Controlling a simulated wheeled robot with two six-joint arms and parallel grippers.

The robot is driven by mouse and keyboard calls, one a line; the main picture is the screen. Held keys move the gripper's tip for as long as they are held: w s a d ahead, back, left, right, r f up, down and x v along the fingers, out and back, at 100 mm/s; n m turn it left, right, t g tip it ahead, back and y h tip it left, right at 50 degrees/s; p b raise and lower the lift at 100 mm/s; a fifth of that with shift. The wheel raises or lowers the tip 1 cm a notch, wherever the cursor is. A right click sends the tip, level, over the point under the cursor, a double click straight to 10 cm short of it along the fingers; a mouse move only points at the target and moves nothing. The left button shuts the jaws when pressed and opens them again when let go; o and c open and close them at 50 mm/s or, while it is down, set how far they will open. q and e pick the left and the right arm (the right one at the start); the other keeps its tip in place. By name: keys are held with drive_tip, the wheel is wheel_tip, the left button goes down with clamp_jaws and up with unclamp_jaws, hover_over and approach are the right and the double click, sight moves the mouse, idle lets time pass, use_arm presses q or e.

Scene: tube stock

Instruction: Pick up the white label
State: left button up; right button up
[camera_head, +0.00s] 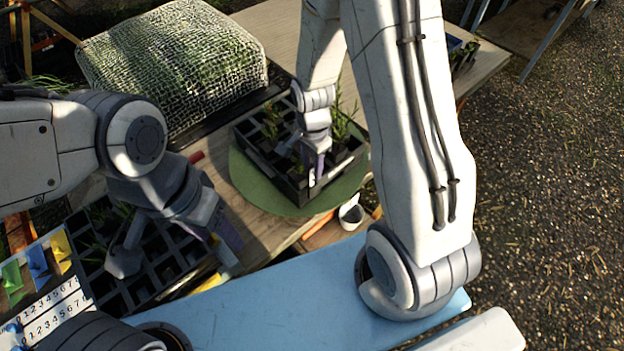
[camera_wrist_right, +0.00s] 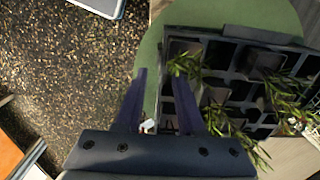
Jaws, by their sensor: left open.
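My right gripper (camera_head: 316,172) points down over the near part of a black cell tray (camera_head: 291,187). In the right wrist view its purple fingers (camera_wrist_right: 160,74) stand apart, with green mat and the tray edge between them. A small white piece, perhaps the white label (camera_wrist_right: 148,126), shows between the fingers close to the palm. I cannot tell whether it touches a finger. My left gripper (camera_head: 228,238) is open at the right end of another cell tray (camera_head: 168,268). A pale label-like strip (camera_head: 223,254) and a yellow one (camera_head: 208,283) show beside it.
Green seedlings stand in the tray, which rests on a round green mat (camera_head: 245,180). A white cup (camera_head: 351,213) stands just off the mat. A netted mound (camera_head: 170,65) is behind. Coloured tags (camera_head: 37,262) and numbered white strips (camera_head: 55,312) lie at left. Gravel (camera_head: 545,190) lies right.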

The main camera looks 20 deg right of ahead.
sight(312, 183)
drive_tip(key=shift+f, duration=1.1)
clamp_jaws()
idle(0.6)
